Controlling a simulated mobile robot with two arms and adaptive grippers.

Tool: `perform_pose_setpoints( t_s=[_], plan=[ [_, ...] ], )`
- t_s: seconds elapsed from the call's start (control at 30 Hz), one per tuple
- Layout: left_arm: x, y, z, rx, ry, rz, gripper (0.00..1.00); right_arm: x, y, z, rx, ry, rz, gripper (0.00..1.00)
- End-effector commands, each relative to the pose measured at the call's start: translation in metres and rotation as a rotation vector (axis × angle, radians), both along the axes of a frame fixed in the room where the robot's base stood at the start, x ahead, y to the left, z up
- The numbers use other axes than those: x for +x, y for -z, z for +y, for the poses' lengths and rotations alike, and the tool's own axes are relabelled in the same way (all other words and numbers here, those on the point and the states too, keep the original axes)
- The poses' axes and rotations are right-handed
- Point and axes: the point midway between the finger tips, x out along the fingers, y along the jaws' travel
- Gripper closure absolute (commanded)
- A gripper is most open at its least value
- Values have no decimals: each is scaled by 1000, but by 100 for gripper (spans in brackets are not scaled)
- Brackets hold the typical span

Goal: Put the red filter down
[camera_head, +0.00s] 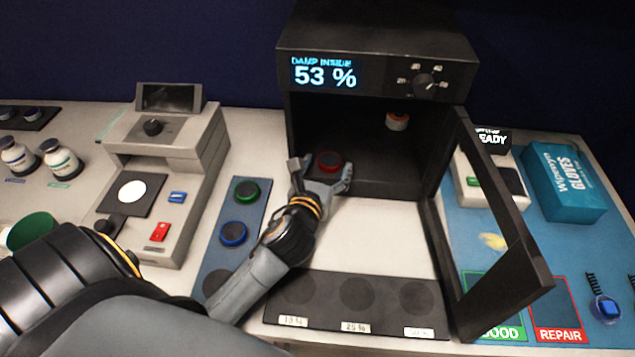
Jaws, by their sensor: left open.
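The red filter (328,161), a dark disc with a red rim, sits inside the black damp chamber (377,40), near the left of its opening. My left gripper (321,171) is open at the mouth of the chamber, with one finger on each side of the filter. The fingers look apart from it. The filter's underside and what it rests on are hidden by the gripper. My right gripper is not in view.
The chamber door (541,280) stands open at the right. A green-rimmed filter (244,189) and a blue-rimmed one (233,233) sit on a blue-grey strip at the left. A dark mat (378,319) with round marks lies in front, its visible spots empty.

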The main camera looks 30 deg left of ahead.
Motion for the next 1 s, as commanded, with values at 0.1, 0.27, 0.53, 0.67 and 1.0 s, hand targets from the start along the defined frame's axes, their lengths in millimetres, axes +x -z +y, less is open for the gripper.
perform_pose_setpoints(
  t_s=[0.1,0.27,0.53,0.67,1.0],
  plan=[
    [-26,-3,-7,0,2,2,26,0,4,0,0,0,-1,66],
    [-59,-10,-15,-1,2,2,26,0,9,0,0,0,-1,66],
    [-93,-18,-24,-2,1,2,26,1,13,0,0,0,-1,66],
    [-98,-21,-25,-1,0,0,26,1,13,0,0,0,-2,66],
    [-97,-21,-25,-1,0,0,26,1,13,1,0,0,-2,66]
  ],
)
